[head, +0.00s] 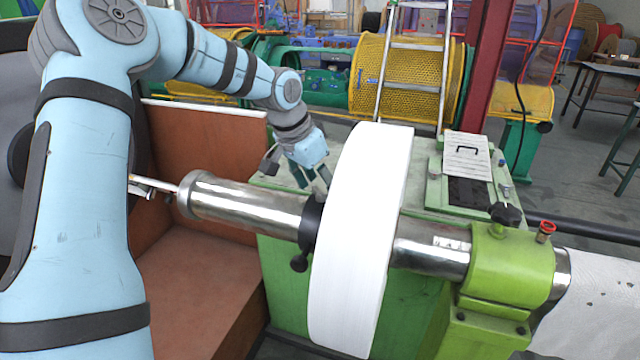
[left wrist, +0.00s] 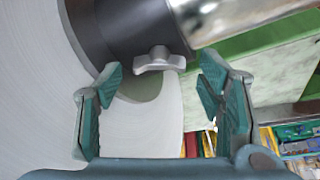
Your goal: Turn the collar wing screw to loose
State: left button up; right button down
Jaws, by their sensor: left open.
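The dark collar (head: 312,220) sits around the steel shaft (head: 250,208), against the white disc (head: 365,240). In the left wrist view the collar (left wrist: 118,28) is at the top, and the silver wing screw (left wrist: 160,61) sticks out of it with its wings spread sideways. I cannot make out the wing screw in the head view. My left gripper (head: 317,187) is open behind the collar and shaft. In the left wrist view its two green fingers (left wrist: 160,82) stand either side of the wing screw in the picture, apart from it. My right gripper is not in view.
A dark knob (head: 299,263) hangs at the collar's lower side. The green shaft bracket (head: 510,265) carries a black knob (head: 506,214) and a red-topped fitting (head: 545,231). A brown panel (head: 205,165) stands left of the shaft. A ladder (head: 415,65) stands behind the disc.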

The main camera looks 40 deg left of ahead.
pick_arm(q)
jog(key=v, duration=1.1)
jog(key=shift+s+r, duration=0.2)
jog(key=shift+r, duration=0.15)
